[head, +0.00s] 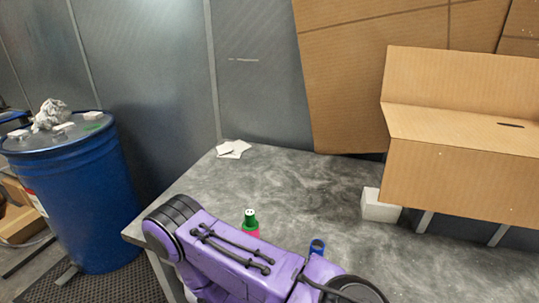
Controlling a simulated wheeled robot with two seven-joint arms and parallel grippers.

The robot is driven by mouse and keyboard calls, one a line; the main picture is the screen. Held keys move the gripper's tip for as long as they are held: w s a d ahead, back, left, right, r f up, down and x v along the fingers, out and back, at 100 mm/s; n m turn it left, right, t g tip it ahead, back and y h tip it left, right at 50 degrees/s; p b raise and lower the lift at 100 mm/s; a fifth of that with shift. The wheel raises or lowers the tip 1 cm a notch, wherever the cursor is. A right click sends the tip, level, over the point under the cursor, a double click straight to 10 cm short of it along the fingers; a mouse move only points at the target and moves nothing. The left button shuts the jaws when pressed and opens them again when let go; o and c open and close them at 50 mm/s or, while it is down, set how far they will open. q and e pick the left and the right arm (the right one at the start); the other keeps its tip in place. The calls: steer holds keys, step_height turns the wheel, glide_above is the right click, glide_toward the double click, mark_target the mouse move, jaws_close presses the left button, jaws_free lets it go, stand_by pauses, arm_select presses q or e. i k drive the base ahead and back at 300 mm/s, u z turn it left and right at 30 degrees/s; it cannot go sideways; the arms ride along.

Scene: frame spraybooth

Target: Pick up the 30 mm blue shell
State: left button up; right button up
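A small blue shell (317,246), open at its top like a short tube, stands on the grey table (300,195). Its lower part is hidden behind my purple arm link. I cannot read its size from this view. To its left is a small item with a green top (250,217) and a pink body, also partly hidden by my arm. Neither gripper shows in the head view; only purple arm links cross the bottom of the picture, in front of the table.
White sheets (233,149) lie at the table's back left corner. A blue drum (75,200) stands on the floor at left. The table's middle is clear.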

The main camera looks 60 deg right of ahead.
mark_target(318, 247)
steer(key=i, duration=0.45)
steer(key=z, duration=3.1)
